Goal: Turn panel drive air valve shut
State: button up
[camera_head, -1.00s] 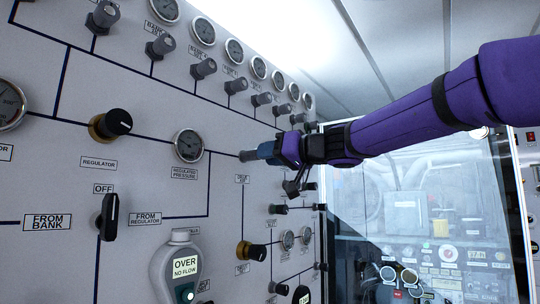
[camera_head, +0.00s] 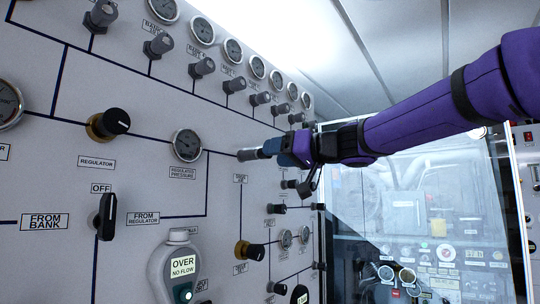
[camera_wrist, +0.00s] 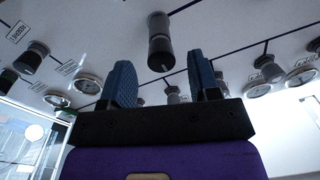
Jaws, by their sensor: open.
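The drive air valve (camera_head: 250,154) is a grey cylindrical knob sticking out of the white panel, above a small label that seems to read drive air. In the wrist view the knob (camera_wrist: 159,42) is dark with a grey band and lies ahead of my fingers, roughly midway between them. My gripper (camera_head: 278,148) has blue fingers and is to the right of the knob in the head view, pointing at its end. In the wrist view my gripper (camera_wrist: 162,72) is open, with a finger on each side and nothing held between them.
A row of gauges (camera_head: 233,51) and grey knobs (camera_head: 202,68) runs along the panel's top. A regulated pressure gauge (camera_head: 187,145) is left of the valve. Black knobs (camera_head: 257,252) sit below. A glass-fronted cabinet (camera_head: 430,215) stands behind my arm.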

jog(key=v, duration=0.8)
dwell(0.4)
jog(key=s+d+f+m+t+h, duration=0.3)
jog(key=d+f+m+h, duration=0.25)
jog(key=d+h, duration=0.3)
jog(key=s+d+f+m+t+h, duration=0.2)
jog(key=s+d+f+m+h, duration=0.2)
jog(key=d+f+h, duration=0.4)
jog(key=s+d+f+n+g+y, duration=0.1)
jog(key=s+d+f+g, duration=0.1)
jog(key=s+f+g, duration=0.8)
jog(key=s+f, duration=0.9)
jog(key=s, duration=0.1)
jog(key=shift+f+n+y, duration=0.35)
jog(key=shift+d, duration=0.15)
